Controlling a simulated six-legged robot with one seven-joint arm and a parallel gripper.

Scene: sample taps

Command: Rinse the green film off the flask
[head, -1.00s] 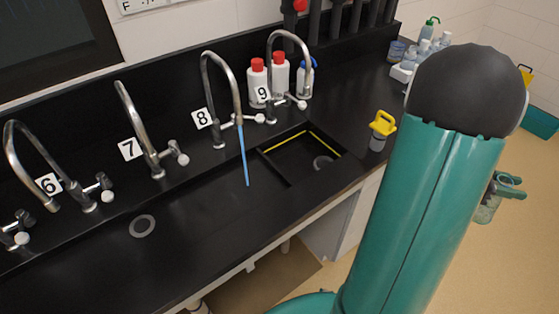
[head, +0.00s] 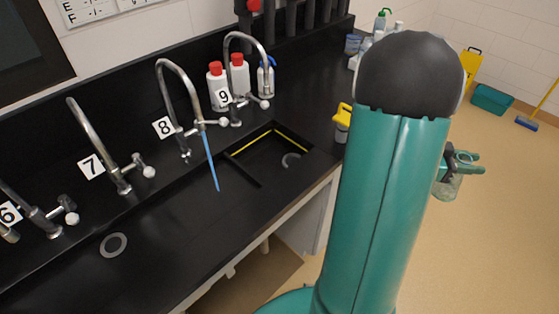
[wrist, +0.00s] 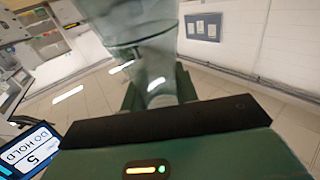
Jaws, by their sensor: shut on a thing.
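My gripper (head: 462,162) is to the right of my arm, out over the floor, away from the bench, and is shut on the flask (head: 447,186). The flask looks clear with a grey-green tint. In the wrist view the flask (wrist: 133,25) fills the upper middle, tilted by the camera's angle; I cannot clearly make out where any green film lies. Tap 7 (head: 92,135) and tap 9 (head: 247,65) show no stream.
Red-capped white bottles (head: 217,86) stand behind tap 9. A yellow-topped container (head: 343,120) is by the bench edge, partly hidden by my arm. A round drain (head: 113,245) lies in front of tap 7. Open floor lies right, with a teal bin (head: 492,99) farther back.

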